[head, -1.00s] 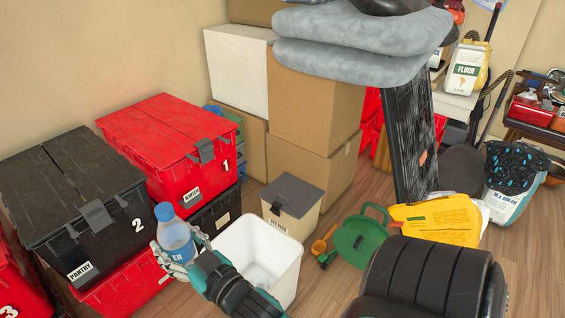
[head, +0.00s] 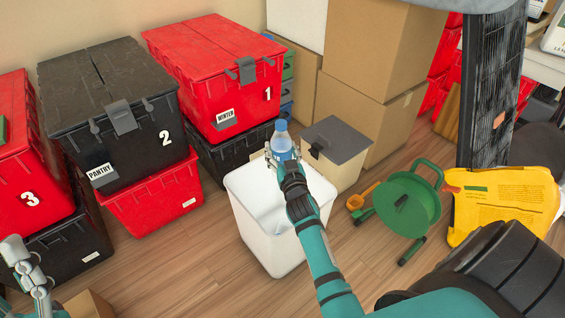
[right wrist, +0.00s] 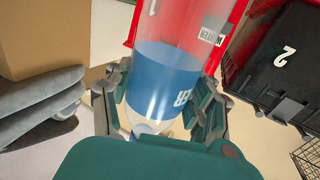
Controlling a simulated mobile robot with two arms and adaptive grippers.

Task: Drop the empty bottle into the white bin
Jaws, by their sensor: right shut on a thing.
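A clear bottle with a blue label and blue cap (head: 282,142) is held in my right gripper (head: 281,158), over the back part of the white bin (head: 258,240). In the right wrist view the bottle (right wrist: 165,75) lies between the two gripper fingers (right wrist: 163,108), which are shut on it. The bin is open-topped and stands on the floor; my right forearm hides part of its opening. A faint pale shape shows inside it, too unclear to name. My left gripper (head: 24,268) is at the lower left edge, far from the bin, its jaw opening unclear.
Stacked red and black totes (head: 125,120) stand left of and behind the bin. A lidded beige box (head: 335,160) is close behind it. A green reel (head: 405,200), an orange scoop (head: 361,195) and a yellow bag (head: 505,200) lie to the right. Floor in front is clear.

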